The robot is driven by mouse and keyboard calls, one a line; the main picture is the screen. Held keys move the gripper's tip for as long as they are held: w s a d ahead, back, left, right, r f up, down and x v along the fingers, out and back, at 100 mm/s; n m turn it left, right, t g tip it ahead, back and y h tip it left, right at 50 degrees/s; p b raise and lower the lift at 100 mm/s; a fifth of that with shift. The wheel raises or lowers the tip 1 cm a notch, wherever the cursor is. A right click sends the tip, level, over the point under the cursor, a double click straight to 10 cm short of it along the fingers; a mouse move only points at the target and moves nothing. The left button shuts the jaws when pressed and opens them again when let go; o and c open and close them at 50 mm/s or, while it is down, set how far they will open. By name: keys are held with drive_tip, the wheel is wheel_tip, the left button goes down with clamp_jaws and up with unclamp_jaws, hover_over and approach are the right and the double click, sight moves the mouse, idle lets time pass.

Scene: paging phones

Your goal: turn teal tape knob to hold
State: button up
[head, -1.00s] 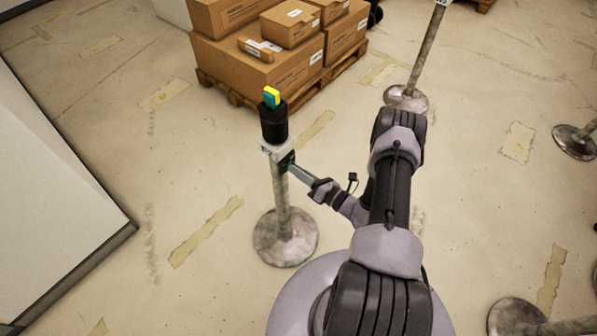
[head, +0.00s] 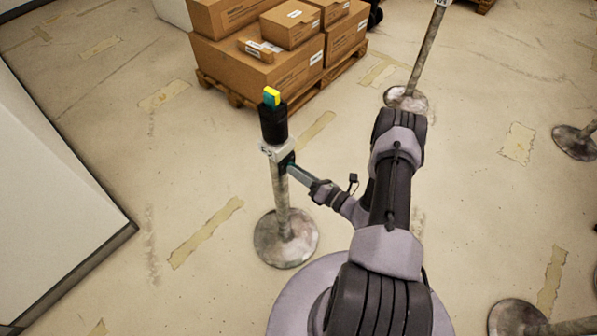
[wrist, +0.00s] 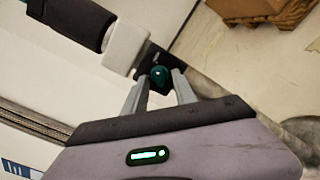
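The teal knob (wrist: 159,76) shows in the wrist view as a small rounded piece on a dark plate (wrist: 163,63) at the side of the post head. My gripper (wrist: 160,82) has one grey finger on each side of the knob; I cannot tell whether both fingers press on it. In the head view my gripper (head: 290,166) reaches the post (head: 282,205) from the right, just below its white collar (head: 276,150). The knob is mostly hidden there. A black cylinder (head: 273,123) with a teal and yellow top (head: 271,97) stands above the collar.
A pallet (head: 235,93) of cardboard boxes (head: 262,75) stands behind the post. Other posts with round bases (head: 406,98) stand to the right. A large pale panel (head: 50,190) is at the left. Floor around the post base (head: 286,240) is clear.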

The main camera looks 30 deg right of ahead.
drive_tip(key=p+v, duration=0.4)
drive_tip(key=v, duration=1.3)
drive_tip(key=shift+s, duration=0.2)
